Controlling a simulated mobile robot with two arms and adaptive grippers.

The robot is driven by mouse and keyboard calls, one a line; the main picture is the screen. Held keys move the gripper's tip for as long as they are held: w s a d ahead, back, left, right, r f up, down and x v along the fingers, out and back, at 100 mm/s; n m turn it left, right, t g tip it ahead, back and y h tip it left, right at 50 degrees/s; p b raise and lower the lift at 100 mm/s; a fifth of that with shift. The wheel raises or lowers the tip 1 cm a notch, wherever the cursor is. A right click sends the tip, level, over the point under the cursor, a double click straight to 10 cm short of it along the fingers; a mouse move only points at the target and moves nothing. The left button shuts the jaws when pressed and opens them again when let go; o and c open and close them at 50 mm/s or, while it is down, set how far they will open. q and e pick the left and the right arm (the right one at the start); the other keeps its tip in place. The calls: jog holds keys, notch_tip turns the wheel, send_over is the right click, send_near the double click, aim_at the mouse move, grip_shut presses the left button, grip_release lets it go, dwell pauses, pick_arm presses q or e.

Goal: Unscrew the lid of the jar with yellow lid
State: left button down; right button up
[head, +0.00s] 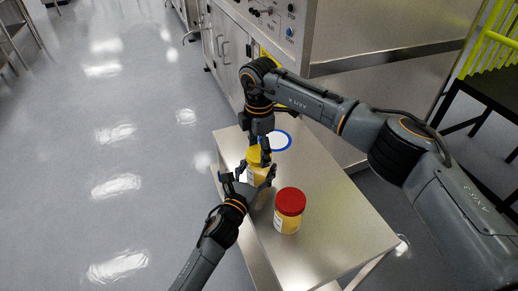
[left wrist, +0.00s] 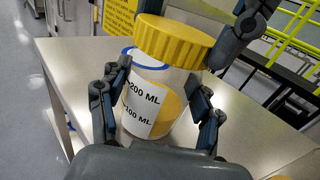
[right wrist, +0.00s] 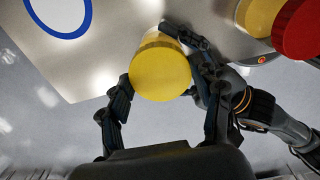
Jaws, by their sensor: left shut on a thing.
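The jar with the yellow lid (head: 258,177) stands near the left edge of the steel table in the head view. Its ridged yellow lid (left wrist: 174,40) is on top, and its white volume label faces the left wrist camera. My left gripper (head: 248,181) is shut on the jar's body, below the lid, with a finger on each side.
A second jar with a red lid (head: 289,208) stands on the table (head: 340,225), close to the right of the first. A blue ring marking (head: 281,140) lies on the tabletop behind. A steel cabinet (head: 255,50) stands beyond the table. Open floor is at left.

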jog(key=n, duration=0.3)
jog(key=shift+n, duration=0.4)
jog(key=shift+c, duration=0.2)
jog(key=n, duration=0.5)
jog(key=shift+n, duration=0.3)
jog(key=n, duration=0.5)
jog(key=shift+n, duration=0.3)
jog(key=n, duration=0.3)
jog(key=shift+n, duration=0.4)
jog(key=n, duration=0.3)
jog(key=shift+n, duration=0.4)
jog(key=n, duration=1.3)
